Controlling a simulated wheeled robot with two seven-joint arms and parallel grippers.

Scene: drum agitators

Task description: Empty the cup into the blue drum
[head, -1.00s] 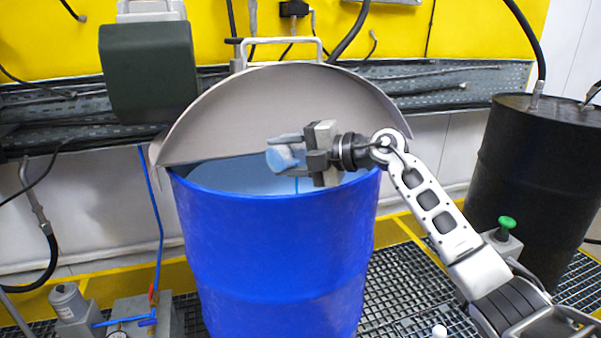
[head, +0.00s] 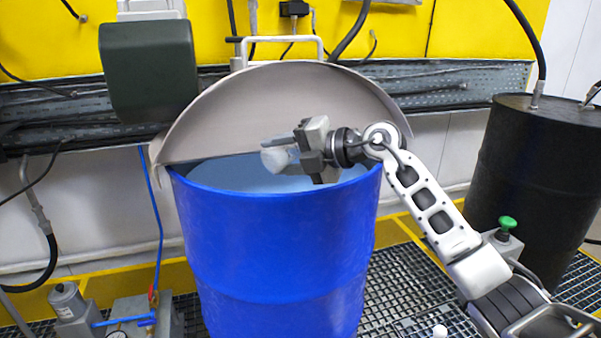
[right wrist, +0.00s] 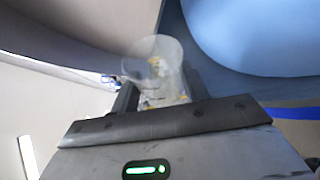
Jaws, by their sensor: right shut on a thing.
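The blue drum (head: 280,250) stands upright in the middle of the head view, with pale blue liquid (head: 228,176) visible inside. My right gripper (head: 290,153) is over the drum's opening, shut on the cup. The cup (head: 274,158) is small and translucent, lies tipped on its side above the liquid, and shows no blue content. In the right wrist view the clear cup (right wrist: 153,62) sits between the fingers, with the drum's blue interior (right wrist: 260,35) beside it. Part of the cup is hidden by the fingers. My left gripper is not in view.
A grey half-round lid (head: 270,110) stands raised at the back of the drum, close behind my right gripper. A dark green box (head: 150,70) hangs at its left. A black drum (head: 535,170) stands at right. Metal grating (head: 405,290) covers the floor.

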